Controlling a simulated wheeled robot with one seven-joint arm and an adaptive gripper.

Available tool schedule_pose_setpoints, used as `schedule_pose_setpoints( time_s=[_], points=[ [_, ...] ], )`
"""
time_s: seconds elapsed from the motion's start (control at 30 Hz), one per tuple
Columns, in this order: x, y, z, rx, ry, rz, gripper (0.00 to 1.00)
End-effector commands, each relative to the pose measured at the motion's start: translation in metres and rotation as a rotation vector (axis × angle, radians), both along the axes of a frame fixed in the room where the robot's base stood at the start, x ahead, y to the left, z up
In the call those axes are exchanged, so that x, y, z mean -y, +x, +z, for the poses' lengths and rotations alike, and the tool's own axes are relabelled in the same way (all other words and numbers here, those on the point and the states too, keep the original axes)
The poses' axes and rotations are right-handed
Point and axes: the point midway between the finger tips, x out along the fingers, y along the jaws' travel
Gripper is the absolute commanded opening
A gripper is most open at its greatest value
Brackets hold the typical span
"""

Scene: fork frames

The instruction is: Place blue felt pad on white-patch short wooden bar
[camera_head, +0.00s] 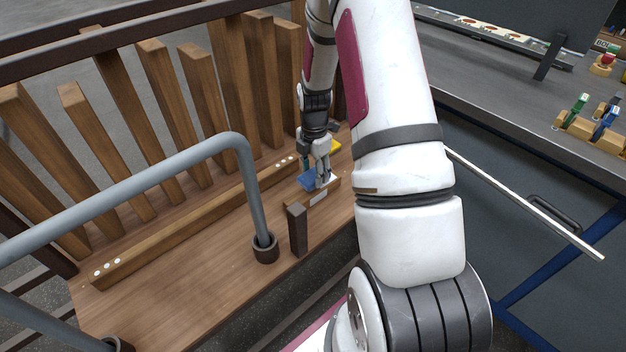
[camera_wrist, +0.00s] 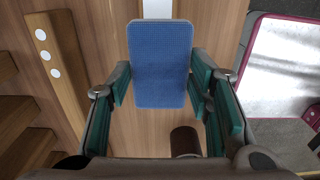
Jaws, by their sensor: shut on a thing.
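The blue felt pad (camera_wrist: 160,62) is a flat rectangle between the green-padded fingers of my gripper (camera_wrist: 161,82) in the wrist view. My gripper is shut on the pad's sides near its lower end. In the head view the pad (camera_head: 306,181) shows at my gripper (camera_head: 321,180), by the short wooden bar (camera_head: 329,191). A white patch (camera_head: 319,198) shows on that bar's near side. In the wrist view a white patch (camera_wrist: 157,8) shows just beyond the pad's far end. I cannot tell whether the pad touches the bar.
A long wooden bar (camera_head: 190,222) with white dots lies left of my gripper. A short dark post (camera_head: 298,230) and a grey bent rail (camera_head: 249,190) stand in front. A yellow thing (camera_head: 334,146) lies behind my gripper. Wooden slats (camera_head: 205,115) line the back. The bench's front left is clear.

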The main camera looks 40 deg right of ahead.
Motion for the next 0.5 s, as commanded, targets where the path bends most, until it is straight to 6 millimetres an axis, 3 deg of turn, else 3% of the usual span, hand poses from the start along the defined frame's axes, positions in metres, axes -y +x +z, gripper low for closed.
schedule_pose_setpoints(
  time_s=[0.17, 0.37, 0.5],
  points=[
    [0.001, 0.003, -0.008, -0.002, 0.001, 0.0, 0.2],
    [0.001, 0.003, -0.034, -0.002, 0.001, 0.001, 0.2],
    [0.001, 0.003, -0.035, 0.0, 0.0, 0.0, 0.2]
  ],
)
